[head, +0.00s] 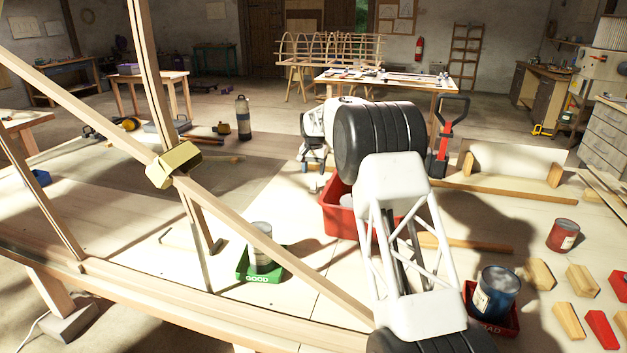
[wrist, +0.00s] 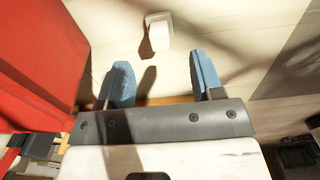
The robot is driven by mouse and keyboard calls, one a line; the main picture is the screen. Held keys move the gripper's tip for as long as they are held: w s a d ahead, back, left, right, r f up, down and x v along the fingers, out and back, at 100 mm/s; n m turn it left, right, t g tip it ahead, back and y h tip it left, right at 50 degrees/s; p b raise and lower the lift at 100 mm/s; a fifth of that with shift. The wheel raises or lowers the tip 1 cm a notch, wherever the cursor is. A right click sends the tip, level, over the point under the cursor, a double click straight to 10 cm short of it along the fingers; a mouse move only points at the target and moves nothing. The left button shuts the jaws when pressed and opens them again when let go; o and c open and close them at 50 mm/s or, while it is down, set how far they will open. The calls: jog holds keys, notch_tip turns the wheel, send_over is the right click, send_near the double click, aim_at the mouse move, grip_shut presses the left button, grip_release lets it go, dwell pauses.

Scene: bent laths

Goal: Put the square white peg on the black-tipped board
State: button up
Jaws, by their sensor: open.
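A white square peg (wrist: 159,33) stands on the pale bench top in the wrist view, just beyond my fingertips and between their lines. My gripper (wrist: 163,75) is open, with blue finger pads apart and nothing between them. In the head view my gripper (head: 313,168) points down beside the red crate, partly behind my arm. A small pale object (head: 316,184) below it looks like the peg. I cannot pick out a board with a black tip in either view.
The red crate (head: 337,218) stands close to my gripper; its wall (wrist: 45,50) fills the left of the wrist view. A green GOOD tray (head: 262,276) holds a can. Slanting laths and a brass-coloured block (head: 174,164) cross the left. Blocks and cans lie right.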

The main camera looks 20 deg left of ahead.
aim_at(314, 181)
jog(key=shift+r, duration=2.3)
